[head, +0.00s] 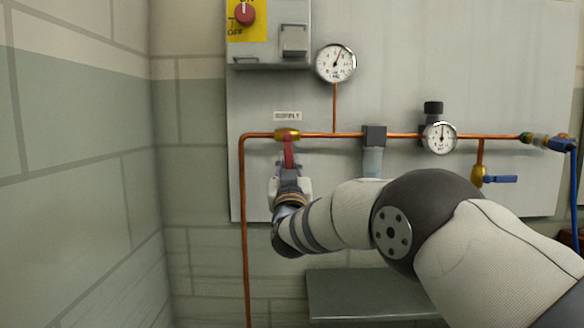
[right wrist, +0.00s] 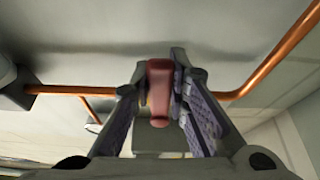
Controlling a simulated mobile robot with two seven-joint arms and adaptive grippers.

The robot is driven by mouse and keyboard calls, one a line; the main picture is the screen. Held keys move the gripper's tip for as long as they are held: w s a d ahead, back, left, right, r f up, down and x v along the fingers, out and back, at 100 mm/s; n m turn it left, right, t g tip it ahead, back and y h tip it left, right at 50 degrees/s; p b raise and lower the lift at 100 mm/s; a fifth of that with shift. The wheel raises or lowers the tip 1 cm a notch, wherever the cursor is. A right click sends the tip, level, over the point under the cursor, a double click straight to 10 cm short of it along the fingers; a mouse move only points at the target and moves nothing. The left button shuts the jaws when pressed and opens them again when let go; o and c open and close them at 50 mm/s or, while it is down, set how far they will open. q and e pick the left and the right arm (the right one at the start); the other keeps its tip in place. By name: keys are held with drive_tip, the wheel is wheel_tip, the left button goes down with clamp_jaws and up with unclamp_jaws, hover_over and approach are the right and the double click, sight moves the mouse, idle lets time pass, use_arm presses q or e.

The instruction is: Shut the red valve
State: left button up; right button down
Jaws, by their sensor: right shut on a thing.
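The red valve has a brass body (head: 288,135) on the copper pipe, just under the SUPPLY label (head: 287,116). Its red handle (head: 289,152) points down from the body, across the pipe's line. My right gripper (head: 290,168) reaches up from below and is shut on the handle. In the right wrist view the red handle (right wrist: 159,90) sits between the two purple-padded fingers of the right gripper (right wrist: 172,95). The gripper hides the handle's lower end in the head view. My left gripper is not in view.
The copper pipe (head: 350,135) runs along a grey panel (head: 430,60). A round gauge (head: 336,63), a second gauge (head: 440,138) and a blue-handled valve (head: 500,179) are to the right. A switch box (head: 268,40) hangs above. A block wall (head: 80,150) stands left.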

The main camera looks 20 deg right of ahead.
drive_tip(key=shift+a+r+m, duration=0.1)
drive_tip(key=shift+a+m, duration=0.1)
drive_tip(key=shift+m, duration=0.5)
drive_tip(key=shift+h, duration=0.4)
drive_tip(key=c, duration=1.5)
unclamp_jaws()
drive_tip(key=v, duration=1.2)
